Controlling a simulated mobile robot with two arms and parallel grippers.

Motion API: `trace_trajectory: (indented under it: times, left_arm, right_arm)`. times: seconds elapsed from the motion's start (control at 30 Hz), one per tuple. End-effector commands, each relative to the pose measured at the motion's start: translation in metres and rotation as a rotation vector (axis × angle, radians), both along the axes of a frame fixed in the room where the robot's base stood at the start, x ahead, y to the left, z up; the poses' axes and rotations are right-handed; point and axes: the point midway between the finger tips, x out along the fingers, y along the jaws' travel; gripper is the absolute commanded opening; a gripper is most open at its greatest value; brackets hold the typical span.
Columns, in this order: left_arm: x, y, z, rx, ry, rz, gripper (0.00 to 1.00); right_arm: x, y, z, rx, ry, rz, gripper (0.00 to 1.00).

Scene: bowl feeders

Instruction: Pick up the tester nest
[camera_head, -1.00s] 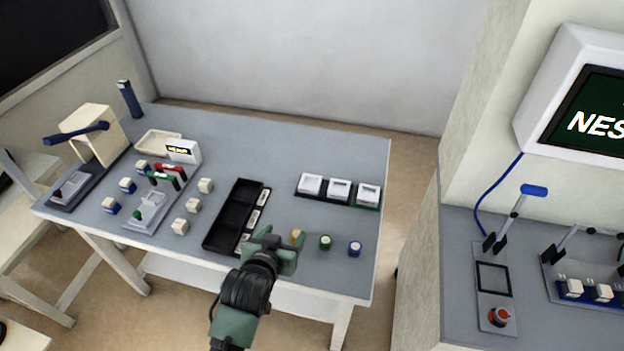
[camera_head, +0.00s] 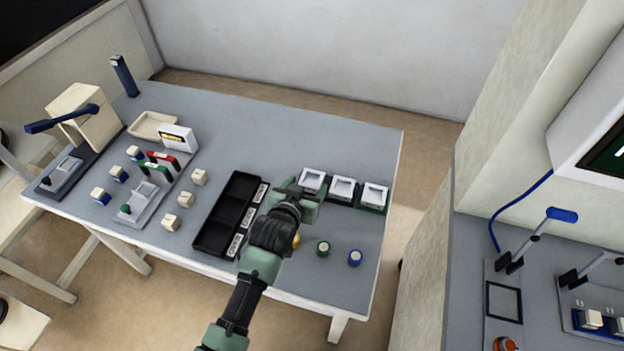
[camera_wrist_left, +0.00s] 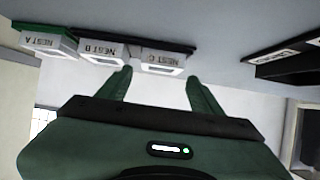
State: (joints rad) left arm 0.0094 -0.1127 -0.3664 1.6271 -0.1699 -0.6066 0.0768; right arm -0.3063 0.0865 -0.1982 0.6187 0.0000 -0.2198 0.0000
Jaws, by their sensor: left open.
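Three white square nests stand in a dark and green rack (camera_head: 377,209) at the table's right side: a left nest (camera_head: 312,180), a middle nest (camera_head: 343,189) and a right nest (camera_head: 374,196). In the left wrist view, upside-down labels read NEST C (camera_wrist_left: 163,60), NEST B (camera_wrist_left: 101,50) and NEST A (camera_wrist_left: 45,40). I cannot tell from the labels which is the tester nest. My left gripper (camera_head: 302,196) is open and empty, close to the left nest. In the wrist view its fingers (camera_wrist_left: 160,88) point at NEST C, apart from it.
A black compartment tray (camera_head: 227,215) lies left of my left gripper. A small fixture with red and green levers (camera_head: 150,190) and several cubes stand farther left.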

Motion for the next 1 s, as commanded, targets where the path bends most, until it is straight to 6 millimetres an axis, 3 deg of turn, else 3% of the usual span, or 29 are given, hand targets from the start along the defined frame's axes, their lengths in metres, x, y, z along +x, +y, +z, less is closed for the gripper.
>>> trace_trajectory:
  times: [0.1, 0.27, 0.57, 0.77, 0.8, 1.0]
  left_arm:
    - [0.016, -0.004, -0.008, 0.001, 0.0, 0.0, 0.65]
    - [0.031, -0.009, -0.018, 0.0, 0.0, 0.0, 0.65]
    - [0.034, -0.01, -0.02, 0.0, 0.0, 0.0, 0.65]
    - [0.034, -0.01, -0.02, 0.0, 0.0, 0.0, 0.13]
    - [0.035, -0.01, -0.019, -0.001, -0.002, 0.0, 0.07]
    - [0.034, -0.01, -0.019, -0.001, -0.002, 0.0, 0.07]
  right_arm:
    - [-0.008, 0.006, 0.001, 0.006, 0.011, -0.002, 0.76]
    - [-0.002, 0.012, 0.0, 0.014, 0.004, -0.003, 0.76]
    - [0.01, 0.012, 0.001, 0.014, -0.013, -0.001, 0.76]
    - [0.009, 0.008, 0.001, 0.009, -0.012, 0.001, 0.76]
    - [0.009, 0.007, 0.001, 0.008, -0.013, 0.001, 0.76]
    - [0.007, 0.004, 0.001, 0.005, -0.009, 0.001, 0.76]
